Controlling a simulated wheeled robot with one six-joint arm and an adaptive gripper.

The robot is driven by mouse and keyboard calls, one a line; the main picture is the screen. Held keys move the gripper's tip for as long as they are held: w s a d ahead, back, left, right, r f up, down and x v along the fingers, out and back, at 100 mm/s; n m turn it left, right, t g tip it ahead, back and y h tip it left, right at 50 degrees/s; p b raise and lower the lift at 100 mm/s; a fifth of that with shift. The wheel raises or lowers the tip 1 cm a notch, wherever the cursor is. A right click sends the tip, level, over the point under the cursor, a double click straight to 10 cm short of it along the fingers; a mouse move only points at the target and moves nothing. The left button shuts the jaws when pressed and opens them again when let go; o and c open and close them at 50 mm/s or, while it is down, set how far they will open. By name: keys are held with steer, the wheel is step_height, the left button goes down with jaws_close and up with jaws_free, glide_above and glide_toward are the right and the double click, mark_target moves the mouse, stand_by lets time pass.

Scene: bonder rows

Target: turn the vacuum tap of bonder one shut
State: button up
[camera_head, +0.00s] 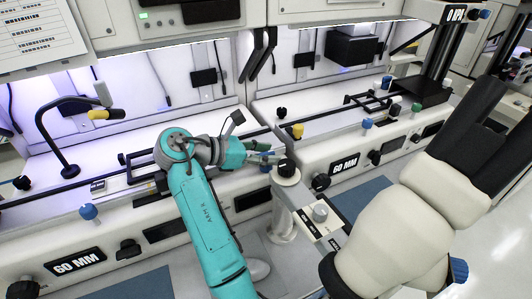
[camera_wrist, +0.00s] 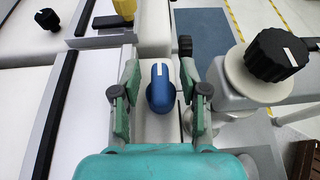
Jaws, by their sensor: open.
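A blue tap (camera_wrist: 160,90) with a white mark sits between the two fingers of my gripper (camera_wrist: 160,72) in the wrist view. Its handle runs up and down in that picture, roughly along the fingers. The fingers are open, one on each side, with a gap at the left and a narrower one at the right. In the head view my gripper (camera_head: 268,154) is at the front edge of the bench, left of a black knob. The tap there is mostly hidden by the gripper. No bonder number is readable near it.
A black knob (camera_wrist: 275,55) on a white post stands close right of my gripper; it also shows in the head view (camera_head: 286,168). A yellow knob (camera_head: 297,131) is behind. Other blue taps (camera_head: 88,211) line the bench fronts. A cream padded shape (camera_head: 400,220) fills the right.

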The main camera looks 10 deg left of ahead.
steer(key=shift+v, duration=3.75)
steer(key=shift+f, duration=0.1)
steer(key=shift+s, duration=0.15)
